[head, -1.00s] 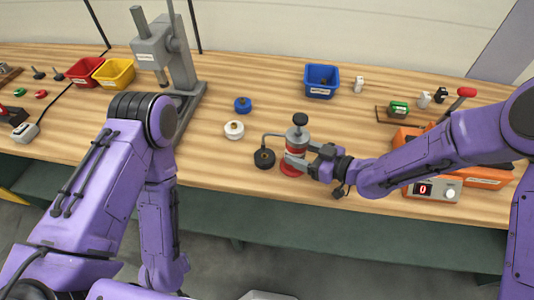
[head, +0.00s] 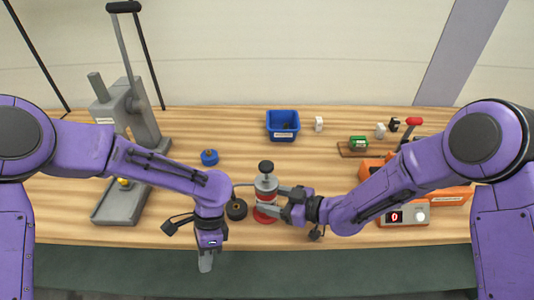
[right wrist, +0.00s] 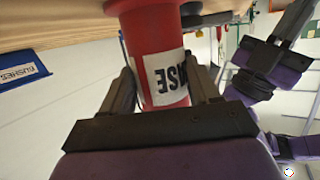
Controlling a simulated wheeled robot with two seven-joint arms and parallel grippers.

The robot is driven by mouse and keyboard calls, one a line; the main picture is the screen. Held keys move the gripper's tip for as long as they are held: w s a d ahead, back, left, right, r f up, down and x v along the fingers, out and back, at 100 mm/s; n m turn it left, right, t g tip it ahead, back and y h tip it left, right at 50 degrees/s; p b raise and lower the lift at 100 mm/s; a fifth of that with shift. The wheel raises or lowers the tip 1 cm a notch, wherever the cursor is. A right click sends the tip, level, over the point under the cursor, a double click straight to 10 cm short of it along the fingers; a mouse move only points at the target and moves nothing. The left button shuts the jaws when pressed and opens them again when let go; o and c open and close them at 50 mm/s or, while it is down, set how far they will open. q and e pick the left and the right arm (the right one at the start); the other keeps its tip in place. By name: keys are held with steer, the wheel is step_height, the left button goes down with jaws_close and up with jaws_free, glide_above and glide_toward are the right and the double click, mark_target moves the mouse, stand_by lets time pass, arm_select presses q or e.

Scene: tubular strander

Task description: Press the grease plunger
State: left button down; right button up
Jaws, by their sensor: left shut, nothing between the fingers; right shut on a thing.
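The grease pump (head: 265,196) stands upright near the bench's front edge, with a red body, a grey top and a bent spout to the left. Its black plunger knob (head: 266,167) sits on top, with nothing touching it. My right gripper (head: 268,202) is shut on the red body from the right. In the right wrist view the fingers flank the red body (right wrist: 158,50) and its white label, partly readable. My left gripper (head: 205,263) is shut and empty, pointing down in front of the bench edge, left of the pump. The knob is out of the right wrist view.
A black round part (head: 236,210) sits below the spout. A blue round part (head: 209,157) and a blue bin (head: 283,126) are farther back. A grey press (head: 122,200) stands at left.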

arm_select(q)
steer(key=w+a+r+m+y, duration=0.1)
steer(key=w+r+m+y, duration=0.1)
steer(key=w+r, duration=0.3)
step_height(320, 180, up, 30)
steer(key=m+t+h, duration=0.2)
steer(key=t+h, duration=0.2)
steer(key=t, duration=0.1)
glide_above(267, 165)
steer(key=shift+f, duration=0.2)
steer(key=shift+f, duration=0.1)
step_height(267, 165, down, 14)
steer(key=shift+r, duration=0.1)
